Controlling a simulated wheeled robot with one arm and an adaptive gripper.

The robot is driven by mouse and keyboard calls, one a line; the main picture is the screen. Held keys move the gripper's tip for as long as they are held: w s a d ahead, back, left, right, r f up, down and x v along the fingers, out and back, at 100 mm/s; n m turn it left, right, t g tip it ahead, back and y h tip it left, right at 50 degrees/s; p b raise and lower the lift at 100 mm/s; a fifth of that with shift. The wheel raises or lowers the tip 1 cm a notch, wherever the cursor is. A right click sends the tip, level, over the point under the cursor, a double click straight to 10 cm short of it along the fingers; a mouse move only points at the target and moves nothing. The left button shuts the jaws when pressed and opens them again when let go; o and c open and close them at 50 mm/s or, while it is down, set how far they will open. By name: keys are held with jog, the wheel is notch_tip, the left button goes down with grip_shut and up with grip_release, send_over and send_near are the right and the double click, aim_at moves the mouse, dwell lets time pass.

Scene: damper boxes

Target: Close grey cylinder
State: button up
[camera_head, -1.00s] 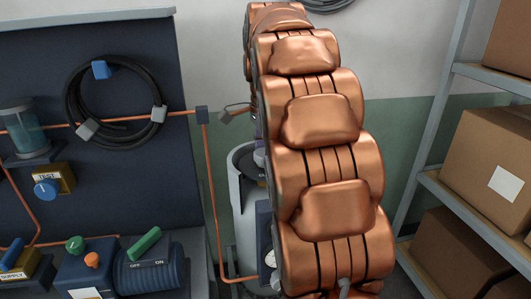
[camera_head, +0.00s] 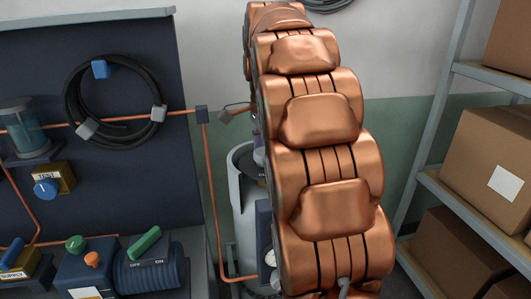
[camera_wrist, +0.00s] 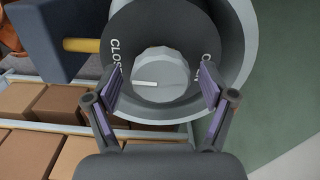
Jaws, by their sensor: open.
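The grey cylinder (camera_head: 243,218) stands against the wall behind my copper-coloured arm, which hides much of it in the head view. In the wrist view its pale rim (camera_wrist: 246,50) surrounds a dark disc with lettering, "CLOS..." at the left and a partly hidden word at the right. A light grey faceted knob (camera_wrist: 161,76) with a white mark pointing left sits at the disc's middle. My gripper (camera_wrist: 160,88) is open, with one purple-padded finger on each side of the knob. The fingers look apart from the knob; their exact depth is hard to tell.
A copper pipe (camera_head: 211,190) runs down left of the cylinder. A dark blue panel and bench (camera_head: 150,265) with a green-handled switch stand further left. Shelves with cardboard boxes (camera_head: 490,165) are at the right. A dark blue box (camera_wrist: 50,40) is beside the cylinder in the wrist view.

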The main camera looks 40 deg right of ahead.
jog(key=shift+n, duration=0.3)
jog(key=n, duration=0.6)
jog(key=n+p, duration=0.3)
jog(key=n, duration=0.3)
jog(key=shift+r, duration=0.2)
jog(key=n+p, duration=0.5)
jog(key=n, duration=0.1)
jog(key=shift+a+r+p, duration=0.1)
jog(key=shift+r+p, duration=0.05)
jog(key=shift+p, duration=0.2)
jog(key=n+p, duration=0.5)
jog(key=p, duration=0.1)
jog(key=shift+f, duration=0.2)
